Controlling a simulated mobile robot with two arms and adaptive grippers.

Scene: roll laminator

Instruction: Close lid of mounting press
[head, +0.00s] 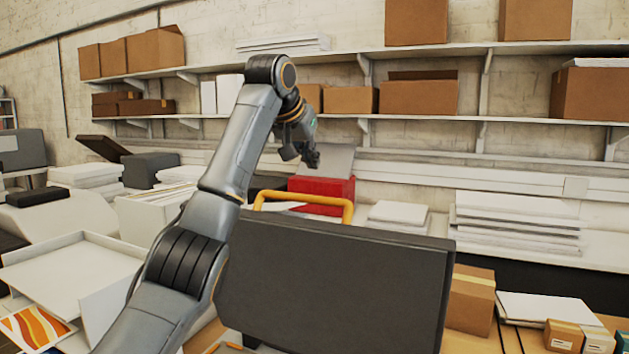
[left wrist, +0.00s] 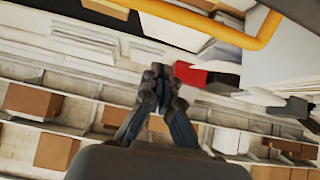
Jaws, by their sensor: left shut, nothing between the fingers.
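The press lid (head: 335,285) is a large dark grey panel, raised and tilted up in the middle of the head view. A yellow bar handle (head: 268,195) stands above and behind its top edge. The handle (left wrist: 222,30) also crosses the top of the left wrist view. My left gripper (head: 313,158) is shut and empty, above and beyond the handle in the head view, apart from it. Its closed fingers (left wrist: 166,72) show in the middle of the left wrist view. The press base is mostly hidden by the lid and my left arm. My right gripper is not in view.
Behind the press, a red box (head: 322,192) and stacks of white sheets (head: 515,225) lie on a counter. Shelves above hold cardboard boxes (head: 418,97). More boxes (head: 470,300) stand right of the lid. A white tray (head: 70,260) is at left. There is open air around my left gripper.

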